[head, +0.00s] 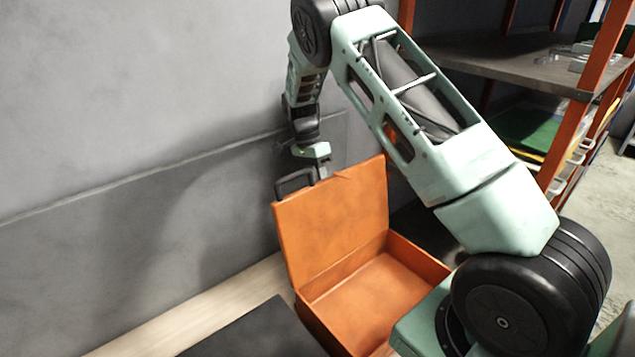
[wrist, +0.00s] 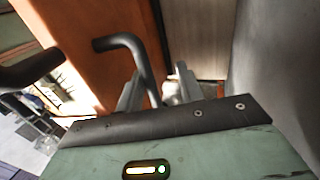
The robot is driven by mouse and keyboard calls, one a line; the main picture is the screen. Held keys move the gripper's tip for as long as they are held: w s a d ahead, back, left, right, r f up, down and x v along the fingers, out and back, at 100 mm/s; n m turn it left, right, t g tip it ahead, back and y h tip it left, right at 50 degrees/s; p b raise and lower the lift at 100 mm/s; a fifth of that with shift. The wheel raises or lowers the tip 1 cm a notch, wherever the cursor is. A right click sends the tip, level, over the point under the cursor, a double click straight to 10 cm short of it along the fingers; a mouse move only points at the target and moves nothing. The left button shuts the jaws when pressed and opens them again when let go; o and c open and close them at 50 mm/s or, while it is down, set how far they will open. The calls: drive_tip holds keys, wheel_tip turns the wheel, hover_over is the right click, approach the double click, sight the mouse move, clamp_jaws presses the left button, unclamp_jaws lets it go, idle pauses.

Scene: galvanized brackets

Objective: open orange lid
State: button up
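The orange lid (head: 335,220) stands upright, swung up from the open orange box (head: 365,300), whose empty inside shows in the head view. A black handle (head: 293,182) is at the lid's top left edge. My gripper (head: 318,174) is at the top edge of the lid, just right of the handle. In the wrist view the lid (wrist: 85,40) fills the upper left. A bent black handle bar (wrist: 125,42) runs down between the two grey fingers (wrist: 158,85). The fingers stand apart, with a gap beside the bar; contact with it is unclear.
A grey wall (head: 130,100) rises close behind the lid and my gripper. A shelf rack with orange posts (head: 600,60) stands at the right. A dark flat surface (head: 255,335) lies left of the box, beside a pale wooden strip (head: 190,315).

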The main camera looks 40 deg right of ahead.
drive_tip(key=shift+w+r, duration=0.1)
drive_tip(key=shift+r, duration=0.1)
wheel_tip(320, 180, up, 10)
drive_tip(key=b, duration=0.3)
drive_tip(key=shift+f, duration=0.15)
idle(0.5)
